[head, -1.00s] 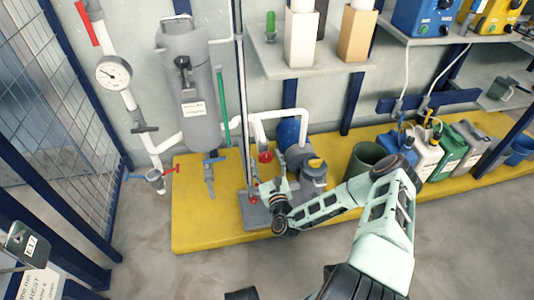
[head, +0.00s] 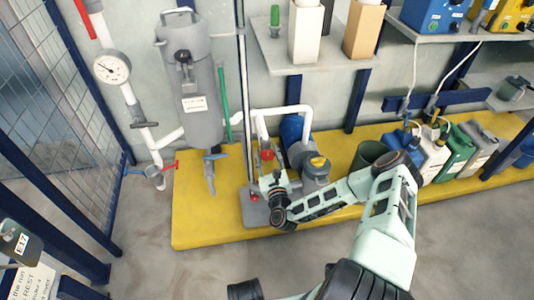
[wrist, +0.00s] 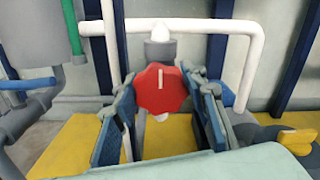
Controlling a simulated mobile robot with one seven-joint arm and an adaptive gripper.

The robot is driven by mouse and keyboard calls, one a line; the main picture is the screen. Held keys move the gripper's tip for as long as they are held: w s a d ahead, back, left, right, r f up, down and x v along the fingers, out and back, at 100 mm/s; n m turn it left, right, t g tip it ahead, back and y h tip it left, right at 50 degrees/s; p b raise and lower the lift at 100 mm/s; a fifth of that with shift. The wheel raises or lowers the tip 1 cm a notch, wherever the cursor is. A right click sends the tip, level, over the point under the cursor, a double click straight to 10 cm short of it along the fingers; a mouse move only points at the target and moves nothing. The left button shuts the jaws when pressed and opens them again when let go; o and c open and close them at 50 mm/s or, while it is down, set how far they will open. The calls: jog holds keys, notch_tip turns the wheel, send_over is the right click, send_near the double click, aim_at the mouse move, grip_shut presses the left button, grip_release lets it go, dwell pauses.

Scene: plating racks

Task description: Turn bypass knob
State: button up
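The red knob (wrist: 161,89) with a white line pointing up sits on a grey valve body below a white pipe in the wrist view. It also shows in the head view (head: 267,155). My gripper (wrist: 165,105) is open, with one blue-padded finger on each side of the knob and visible gaps between. In the head view my gripper (head: 268,170) reaches toward the knob from the front, and its fingers are small there. I cannot tell how far the fingertips reach past the knob.
A yellow knob (head: 319,162) sits on the pump at right. A grey filter vessel (head: 192,95) with a blue-handled valve stands left. A thin upright post (head: 243,100) stands close beside my gripper. White pipe (wrist: 190,27) runs behind the knob. Jugs (head: 458,148) stand on the yellow platform (head: 205,230).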

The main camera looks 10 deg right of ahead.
jog(key=c, duration=0.4)
jog(key=shift+r+p, duration=0.1)
jog(key=shift+p, duration=0.2)
jog(key=shift+m+p, duration=0.8)
jog(key=shift+m, duration=0.3)
jog(key=shift+d+m+p, duration=0.1)
jog(key=shift+m+p, duration=0.85)
jog(key=shift+m, duration=0.85)
jog(key=o, duration=1.2)
